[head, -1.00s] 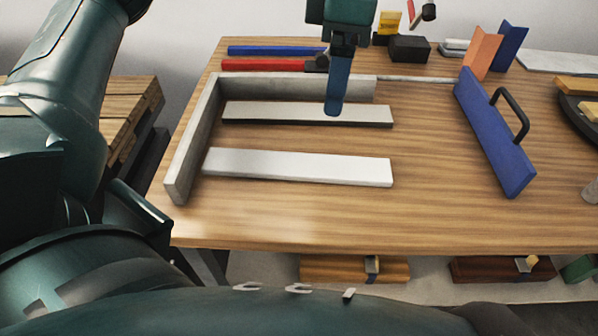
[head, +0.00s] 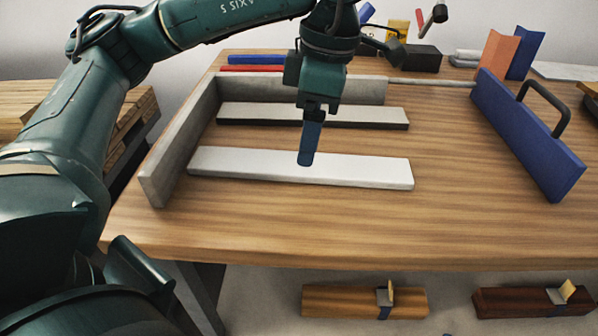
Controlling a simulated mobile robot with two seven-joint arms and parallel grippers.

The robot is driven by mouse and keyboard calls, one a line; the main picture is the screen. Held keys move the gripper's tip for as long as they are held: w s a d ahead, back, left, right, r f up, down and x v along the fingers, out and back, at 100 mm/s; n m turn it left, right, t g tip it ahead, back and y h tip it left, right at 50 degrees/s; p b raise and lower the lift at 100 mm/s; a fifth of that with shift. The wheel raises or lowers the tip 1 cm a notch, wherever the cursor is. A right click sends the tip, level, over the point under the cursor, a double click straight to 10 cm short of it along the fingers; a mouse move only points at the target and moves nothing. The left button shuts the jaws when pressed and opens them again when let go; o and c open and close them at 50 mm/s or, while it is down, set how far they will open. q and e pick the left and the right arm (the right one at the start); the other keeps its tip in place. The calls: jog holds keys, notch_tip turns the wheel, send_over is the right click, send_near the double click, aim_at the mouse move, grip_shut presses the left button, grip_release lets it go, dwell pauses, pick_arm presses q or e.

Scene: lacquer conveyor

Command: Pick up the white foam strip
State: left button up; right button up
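Two long white strips lie flat on the wooden table. The nearer strip (head: 240,164) is white on its top and front edge. The farther strip (head: 250,112) is white on top with a dark lower edge. I cannot tell by looks alone which is foam. My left gripper (head: 306,160) points down over the middle of the nearer strip, its blue fingers overlapping the strip in the picture. The fingers are seen edge-on, so their opening and any contact are unclear. Both strips appear to rest on the table. My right gripper is not in view.
A grey L-shaped fence (head: 172,155) borders the strips at left and back. A blue board with a black handle (head: 525,140) stands at right. Blue and red bars (head: 262,69) lie behind the fence. Table between strips and blue board is clear.

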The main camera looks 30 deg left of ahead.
aim_at(327, 169)
pick_arm(q)
jog(key=f, duration=0.1)
jog(key=f+b, duration=0.1)
jog(key=f, duration=0.1)
jog(key=a+f, duration=0.1)
jog(key=shift+s+f+b, duration=0.25)
jog(key=shift+s+b, duration=0.05)
jog(key=shift+f, duration=0.25)
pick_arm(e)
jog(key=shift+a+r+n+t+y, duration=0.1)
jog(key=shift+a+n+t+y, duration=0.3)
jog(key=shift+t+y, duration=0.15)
pick_arm(q)
jog(key=c, duration=1.1)
